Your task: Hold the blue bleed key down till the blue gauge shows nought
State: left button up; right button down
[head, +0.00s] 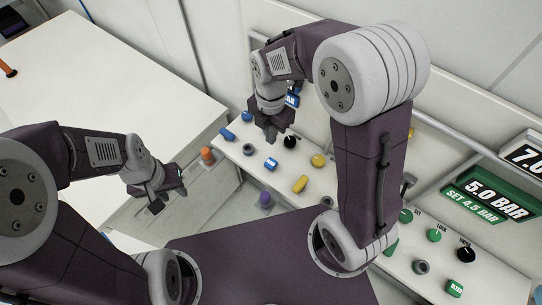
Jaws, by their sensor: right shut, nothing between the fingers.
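The blue bleed key (271,164) is a small blue block with a pale label on the sloping panel, left of the yellow controls. The blue gauge (292,99) is mostly hidden behind my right arm; only the end of "BAR" shows, so its figure cannot be read. My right gripper (271,138) is shut and empty, pointing down, just above the key in the picture. A gap shows between its tips and the key, and I see no contact. My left gripper (156,205) is off to the left, away from the panel, its jaw opening unclear.
A blue knob (247,116), blue handle (227,134), grey ring (249,149) and black knob (291,142) surround the key. Yellow controls (300,184) lie to its right. A green gauge (486,196) reads 5.0 BAR. A white cabinet (110,75) stands left.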

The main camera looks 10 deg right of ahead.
aim_at(270, 162)
notch_tip(270, 162, down, 12)
jog(key=shift+a+f+p, duration=0.1)
jog(key=shift+f+p, duration=0.05)
jog(key=shift+p, duration=0.25)
pick_arm(q)
jog(key=shift+a+r, duration=0.15)
jog(key=shift+r, duration=0.2)
